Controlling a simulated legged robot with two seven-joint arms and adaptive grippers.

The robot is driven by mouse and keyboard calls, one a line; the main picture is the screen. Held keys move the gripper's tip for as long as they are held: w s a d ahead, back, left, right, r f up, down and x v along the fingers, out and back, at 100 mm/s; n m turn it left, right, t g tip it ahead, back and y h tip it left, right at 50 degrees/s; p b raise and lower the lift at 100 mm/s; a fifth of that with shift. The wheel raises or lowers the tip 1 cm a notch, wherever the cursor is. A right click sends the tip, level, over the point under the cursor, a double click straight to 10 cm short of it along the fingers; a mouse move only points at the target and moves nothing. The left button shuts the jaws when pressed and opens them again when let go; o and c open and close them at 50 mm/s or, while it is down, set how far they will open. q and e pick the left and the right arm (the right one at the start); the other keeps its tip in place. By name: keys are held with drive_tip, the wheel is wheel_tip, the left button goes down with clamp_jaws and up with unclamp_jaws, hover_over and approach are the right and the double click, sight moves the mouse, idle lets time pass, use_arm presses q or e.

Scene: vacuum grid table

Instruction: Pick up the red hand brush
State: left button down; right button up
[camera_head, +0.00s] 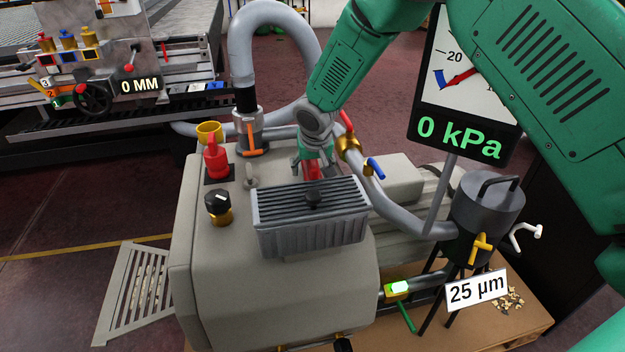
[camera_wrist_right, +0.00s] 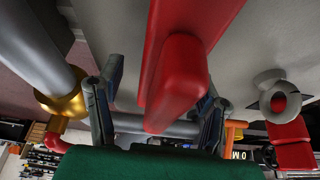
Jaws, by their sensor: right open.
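The red hand brush (camera_head: 312,169) is on top of the beige machine, just behind a grey finned box, which hides much of it. Its red handle (camera_wrist_right: 178,82) fills the upper middle of the right wrist view. My right gripper (camera_head: 314,155) is at the brush, pointing down from above. In the right wrist view its two open fingers (camera_wrist_right: 162,95) stand on either side of the handle, with gaps visible. Contact cannot be told. My left gripper is in neither view.
The finned box (camera_head: 312,222) stands close in front. A grey hose (camera_head: 268,20) and a brass fitting (camera_head: 349,147) with a red lever are nearby. A red knob (camera_head: 216,160) and a ring (camera_head: 251,178) are left. The gauge board (camera_head: 450,138) stands right.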

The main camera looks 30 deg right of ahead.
drive_tip(key=shift+a+r, duration=0.25)
drive_tip(key=shift+a, duration=0.05)
drive_tip(key=shift+f, duration=0.1)
drive_tip(key=shift+d+f, duration=0.25)
drive_tip(key=shift+a, duration=0.1)
drive_tip(key=c, duration=1.3)
